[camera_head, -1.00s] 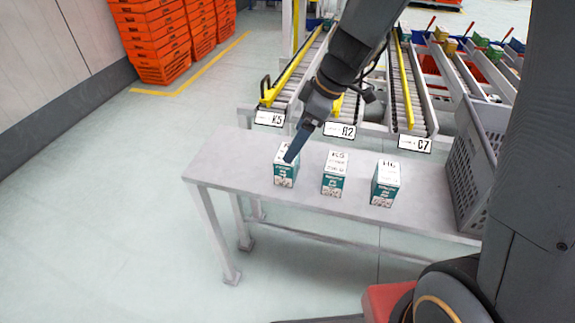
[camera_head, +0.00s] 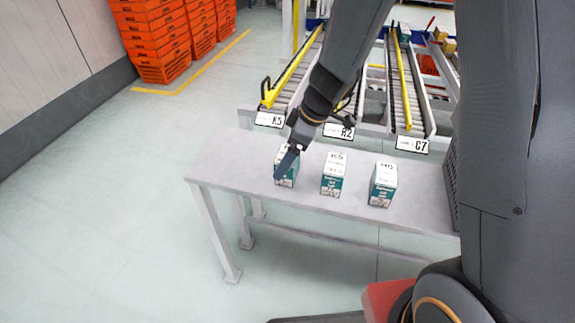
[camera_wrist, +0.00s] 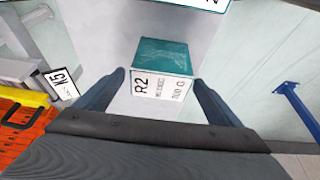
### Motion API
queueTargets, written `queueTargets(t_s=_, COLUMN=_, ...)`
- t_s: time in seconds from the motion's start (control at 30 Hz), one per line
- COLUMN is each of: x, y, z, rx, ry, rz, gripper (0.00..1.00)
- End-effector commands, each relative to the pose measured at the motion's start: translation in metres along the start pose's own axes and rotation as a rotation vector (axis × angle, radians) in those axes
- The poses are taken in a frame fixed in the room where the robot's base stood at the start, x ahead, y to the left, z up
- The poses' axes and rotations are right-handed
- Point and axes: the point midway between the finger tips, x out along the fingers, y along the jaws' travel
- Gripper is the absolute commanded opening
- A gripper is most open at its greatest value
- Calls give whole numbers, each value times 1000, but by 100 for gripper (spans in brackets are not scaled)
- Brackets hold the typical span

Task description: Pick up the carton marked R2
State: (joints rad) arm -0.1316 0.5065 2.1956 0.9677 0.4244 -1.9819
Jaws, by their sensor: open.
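The carton marked R2 (camera_wrist: 163,54), white and teal, shows its label in the wrist view, between my two fingers. My gripper (camera_wrist: 158,80) is open, with a finger at each side of the carton and a gap to each. In the head view this is the leftmost carton (camera_head: 289,180) on the grey table (camera_head: 225,168). It stands upright, and my gripper (camera_head: 284,167) hides much of its upper part. I cannot tell how far down its sides the fingers reach.
Two similar cartons stand to the right, a middle one (camera_head: 333,176) and one that looks marked H6 (camera_head: 383,186). A grey crate (camera_head: 452,185) is mostly hidden behind my arm. Roller lanes with K5 (camera_head: 269,119), R2 (camera_head: 339,132) and C7 (camera_head: 412,144) signs lie behind the table.

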Motion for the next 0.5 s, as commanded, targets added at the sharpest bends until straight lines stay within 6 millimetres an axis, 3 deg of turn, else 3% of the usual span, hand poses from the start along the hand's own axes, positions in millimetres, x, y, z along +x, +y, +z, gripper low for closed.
queueTargets(t_s=0.03, x=0, y=0, z=0, rx=0, ry=0, rz=0, gripper=88)
queueTargets(t_s=0.33, x=0, y=0, z=0, rx=0, ry=0, rz=0, gripper=38)
queueTargets(t_s=0.5, x=-1, y=0, z=0, rx=0, ry=0, rz=1, gripper=37)
